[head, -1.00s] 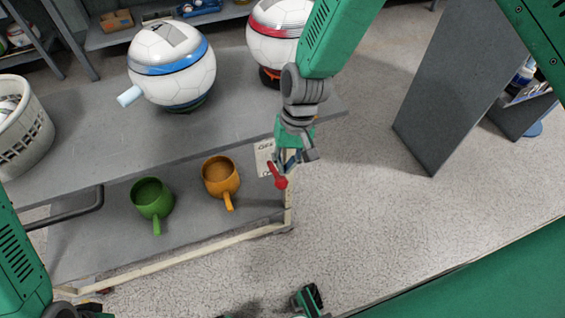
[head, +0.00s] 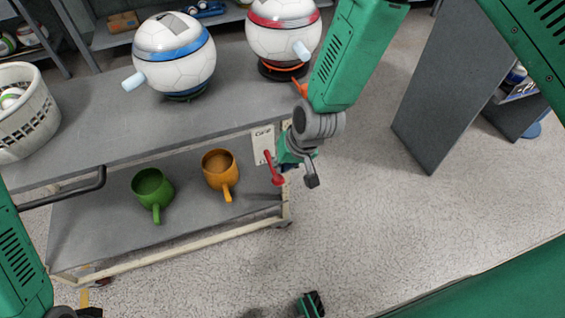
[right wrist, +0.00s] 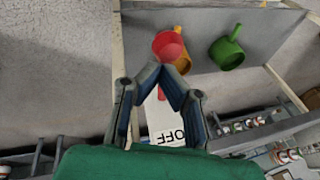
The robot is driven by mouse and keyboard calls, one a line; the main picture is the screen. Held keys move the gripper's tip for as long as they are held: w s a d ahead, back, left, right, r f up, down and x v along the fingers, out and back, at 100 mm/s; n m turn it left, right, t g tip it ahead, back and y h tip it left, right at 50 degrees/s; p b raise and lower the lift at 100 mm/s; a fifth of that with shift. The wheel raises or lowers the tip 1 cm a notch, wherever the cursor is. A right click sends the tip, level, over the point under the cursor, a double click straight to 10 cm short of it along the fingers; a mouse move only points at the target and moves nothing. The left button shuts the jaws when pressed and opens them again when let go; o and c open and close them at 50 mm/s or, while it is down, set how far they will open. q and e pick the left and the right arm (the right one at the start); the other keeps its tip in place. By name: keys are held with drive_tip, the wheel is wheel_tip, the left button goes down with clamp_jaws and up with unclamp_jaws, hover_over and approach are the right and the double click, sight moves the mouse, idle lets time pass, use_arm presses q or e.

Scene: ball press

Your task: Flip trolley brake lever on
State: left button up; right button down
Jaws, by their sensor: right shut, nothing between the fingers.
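The red brake lever (head: 272,170) is on the right end of the grey trolley (head: 110,140), beside a white label plate (head: 263,146). Its knob end points down in the head view. In the right wrist view the red knob (right wrist: 168,45) is just beyond the fingertips, and the plate (right wrist: 165,121) reads OFF. My right gripper (head: 298,172) is shut and empty, close beside the lever; I cannot tell whether it touches. Its fingertips meet in the right wrist view (right wrist: 160,75). Part of my left gripper (head: 311,303) shows at the bottom edge; its fingers are unclear.
Two white balls stand on the trolley top, one blue-banded (head: 174,55), one red-banded (head: 284,30). A white basket (head: 25,115) is at left. Green (head: 152,190) and orange (head: 220,172) mugs are on the lower shelf. Floor right of the trolley is clear up to a grey panel (head: 455,80).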

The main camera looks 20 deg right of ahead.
drive_tip(key=shift+s+a+f+t+b, duration=0.2)
drive_tip(key=shift+f+t+b, duration=0.1)
drive_tip(key=shift+f+t, duration=0.15)
drive_tip(key=shift+s+a+f+t+b, duration=0.15)
drive_tip(key=shift+f+t+b, duration=0.15)
drive_tip(key=shift+f, duration=0.25)
drive_tip(key=shift+f+t+b, duration=0.3)
drive_tip(key=shift+f+t, duration=0.3)
drive_tip(key=shift+t, duration=0.05)
drive_tip(key=shift+d+f, duration=0.25)
drive_tip(key=shift+f, duration=0.8)
drive_tip(key=shift+a+f, duration=0.1)
wheel_tip(320, 180, up, 4)
drive_tip(key=p, duration=0.4)
approach(282, 176)
drive_tip(key=shift+s+d+f, duration=0.2)
drive_tip(key=shift+s+d, duration=0.2)
drive_tip(key=shift+d, duration=0.2)
